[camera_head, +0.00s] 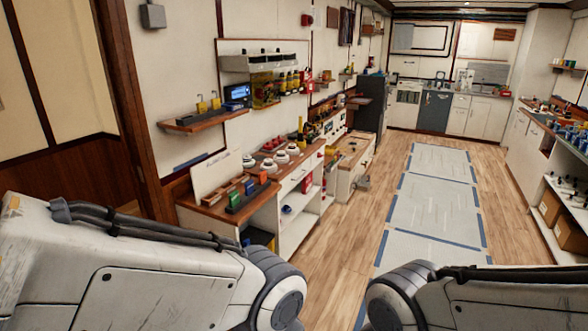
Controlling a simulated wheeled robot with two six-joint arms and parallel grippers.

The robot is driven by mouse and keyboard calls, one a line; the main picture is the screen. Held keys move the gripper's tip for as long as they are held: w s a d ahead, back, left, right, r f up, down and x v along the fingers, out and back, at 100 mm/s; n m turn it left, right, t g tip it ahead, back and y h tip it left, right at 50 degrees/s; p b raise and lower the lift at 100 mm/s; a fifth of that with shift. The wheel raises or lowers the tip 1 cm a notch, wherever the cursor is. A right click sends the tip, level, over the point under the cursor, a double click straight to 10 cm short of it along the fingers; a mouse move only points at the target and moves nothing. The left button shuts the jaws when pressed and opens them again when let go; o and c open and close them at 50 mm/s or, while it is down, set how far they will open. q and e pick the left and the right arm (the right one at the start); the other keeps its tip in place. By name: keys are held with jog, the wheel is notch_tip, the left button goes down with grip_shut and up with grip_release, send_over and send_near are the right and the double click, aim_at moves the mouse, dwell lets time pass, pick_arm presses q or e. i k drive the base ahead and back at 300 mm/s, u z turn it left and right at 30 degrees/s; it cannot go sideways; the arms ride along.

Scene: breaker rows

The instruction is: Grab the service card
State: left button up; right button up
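I cannot make out for certain which item is the service card. On the near wooden counter (215,214), at the left wall, a dark rack (252,199) holds small upright coloured pieces. Among them are a green piece (234,198), a blue piece (249,187) and an orange piece (263,177). They are too small to read. A pale flat panel (213,174) leans against the wall behind them. My two arms fill the lower left and lower right, but neither gripper shows.
A wooden wall shelf (204,121) holds small yellow items. Several red and white round items (281,156) stand farther along the counter. Floor mats with blue edges (436,205) lie along the open aisle. Another counter with shelves (567,205) lines the right side. Kitchen cabinets (480,116) close the far end.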

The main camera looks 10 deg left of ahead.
aim_at(262, 175)
jog(key=u, duration=0.15)
jog(key=i, duration=2.05)
jog(key=u, duration=0.8)
jog(key=i, duration=0.65)
jog(key=u, duration=0.15)
